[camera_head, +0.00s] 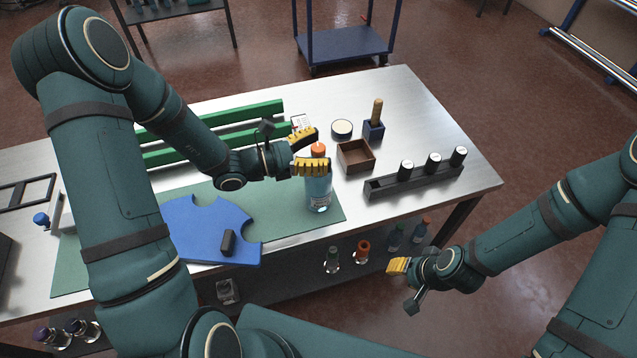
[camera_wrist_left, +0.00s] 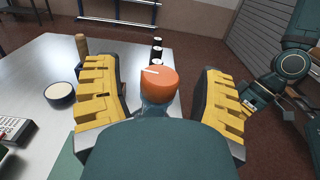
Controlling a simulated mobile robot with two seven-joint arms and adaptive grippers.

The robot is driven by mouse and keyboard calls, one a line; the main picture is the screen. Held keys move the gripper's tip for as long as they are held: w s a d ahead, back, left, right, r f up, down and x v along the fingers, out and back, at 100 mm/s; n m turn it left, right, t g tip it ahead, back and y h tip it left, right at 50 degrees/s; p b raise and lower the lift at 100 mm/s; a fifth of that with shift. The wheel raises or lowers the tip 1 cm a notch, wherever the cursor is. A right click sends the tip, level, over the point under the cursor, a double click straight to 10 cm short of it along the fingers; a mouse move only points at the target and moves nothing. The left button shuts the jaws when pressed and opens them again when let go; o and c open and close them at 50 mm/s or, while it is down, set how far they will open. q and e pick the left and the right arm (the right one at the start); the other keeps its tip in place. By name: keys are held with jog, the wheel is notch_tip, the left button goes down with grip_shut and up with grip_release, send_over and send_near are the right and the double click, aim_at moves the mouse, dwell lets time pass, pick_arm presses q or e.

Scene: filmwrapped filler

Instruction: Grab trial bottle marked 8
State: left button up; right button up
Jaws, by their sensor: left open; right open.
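A clear bluish bottle (camera_head: 318,192) with an orange cap stands upright on the right end of the green mat (camera_head: 335,208). A label shows low on it, but I cannot read its number. My left gripper (camera_head: 311,153) is open, with its yellow fingers at the height of the cap. In the left wrist view the orange cap (camera_wrist_left: 158,82) sits between the two open fingers (camera_wrist_left: 160,100), with a visible gap on each side. My right gripper (camera_head: 398,268) is off the front edge of the table, away from the bottle; its fingers are seen side-on.
A brown open box (camera_head: 356,157), a dark rack (camera_head: 412,184) with black-and-white capped vials, a round tin (camera_head: 342,128) and a blue holder (camera_head: 374,131) stand right of the bottle. A blue cut-out board (camera_head: 205,225) lies left. Several bottles stand below the tabletop.

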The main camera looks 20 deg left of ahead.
pick_arm(q)
jog(key=c, duration=1.2)
grip_shut()
jog(key=shift+r, duration=0.15)
